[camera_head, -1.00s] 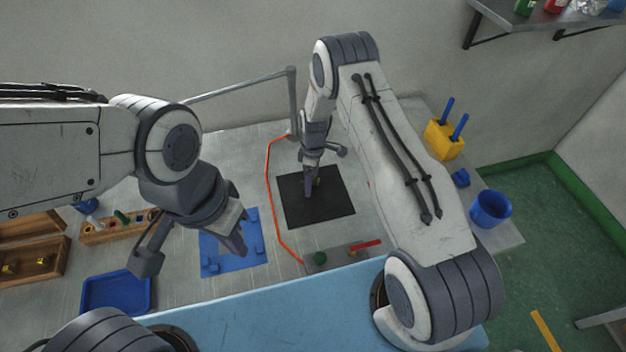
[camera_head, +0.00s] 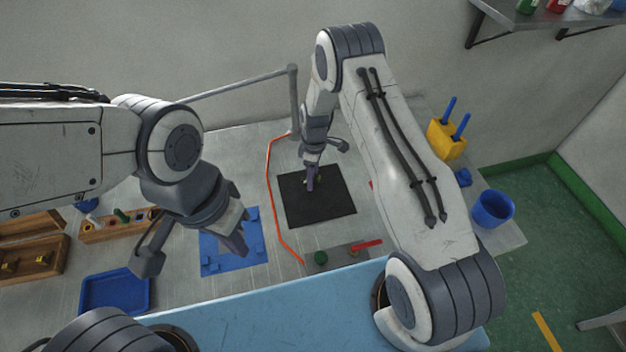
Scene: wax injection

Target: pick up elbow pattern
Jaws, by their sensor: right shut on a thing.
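My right gripper (camera_head: 311,184) is over the black mat (camera_head: 328,208), fingers pointing down. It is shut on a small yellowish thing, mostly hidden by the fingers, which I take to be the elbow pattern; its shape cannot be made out. I cannot tell whether it is clear of the mat. My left gripper (camera_head: 194,254) is open and empty, its fingers wide apart above the blue plate (camera_head: 215,265) and the table to its left.
A wooden rack (camera_head: 95,236), a wooden box (camera_head: 45,268) and a blue tray (camera_head: 100,298) are at the left. An orange cable (camera_head: 269,185) runs beside the mat. A control panel (camera_head: 335,260) with a green button is in front. A yellow holder (camera_head: 446,140) and blue cup (camera_head: 492,210) stand right.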

